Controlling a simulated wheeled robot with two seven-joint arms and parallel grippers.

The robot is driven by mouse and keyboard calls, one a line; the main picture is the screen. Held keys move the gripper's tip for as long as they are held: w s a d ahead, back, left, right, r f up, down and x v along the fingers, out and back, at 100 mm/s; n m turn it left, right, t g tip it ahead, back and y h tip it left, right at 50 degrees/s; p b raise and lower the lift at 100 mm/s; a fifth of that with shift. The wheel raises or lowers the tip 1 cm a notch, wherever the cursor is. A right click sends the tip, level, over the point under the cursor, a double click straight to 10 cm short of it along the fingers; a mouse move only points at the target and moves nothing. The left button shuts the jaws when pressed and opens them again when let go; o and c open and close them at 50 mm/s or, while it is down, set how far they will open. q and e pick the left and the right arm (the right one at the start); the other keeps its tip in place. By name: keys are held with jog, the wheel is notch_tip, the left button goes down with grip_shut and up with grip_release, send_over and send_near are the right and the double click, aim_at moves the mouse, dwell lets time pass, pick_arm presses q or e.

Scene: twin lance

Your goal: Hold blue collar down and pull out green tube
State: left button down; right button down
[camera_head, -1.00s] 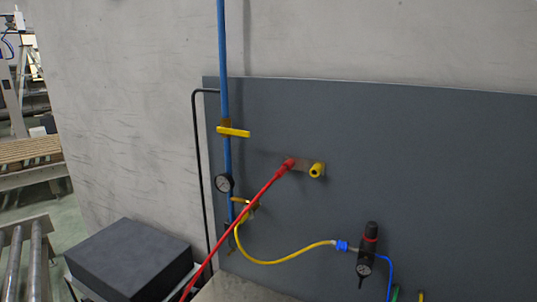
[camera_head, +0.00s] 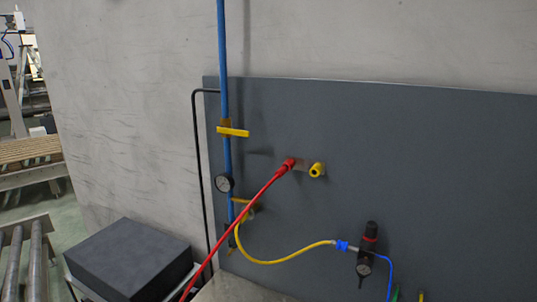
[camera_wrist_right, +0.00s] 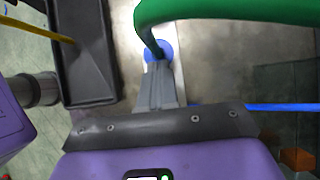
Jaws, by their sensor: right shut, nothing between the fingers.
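The green tube (camera_wrist_right: 225,12) shows in the right wrist view as a thick curve along the top, bending down to the blue collar (camera_wrist_right: 168,50). A short piece of green tube shows at the bottom edge of the head view (camera_head: 395,293). The blue collar is a round blue ring at the tube's lower end. My right gripper (camera_wrist_right: 157,66) is shut and empty, its fingertips right at the near side of the collar. I cannot tell whether they touch it. The fingertips partly hide the collar. My left gripper is in neither view.
A black tray (camera_wrist_right: 85,95) lies left of the gripper, and a thin blue tube (camera_wrist_right: 260,107) runs to the right. In the head view a grey panel (camera_head: 450,180) carries a red hose (camera_head: 240,216), a yellow hose (camera_head: 280,262) and a dark regulator (camera_head: 367,245).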

jog(key=shift+f+b, duration=0.5)
jog(key=shift+f, duration=0.1)
dwell(0.9)
jog(key=shift+r, duration=0.1)
jog(key=p+v, duration=0.5)
jog(key=v, duration=0.1)
jog(key=shift+a+r+p, duration=0.25)
jog(key=shift+r+p, duration=0.1)
jog(key=shift+r, duration=0.2)
jog(key=shift+w, duration=0.1)
dwell(0.3)
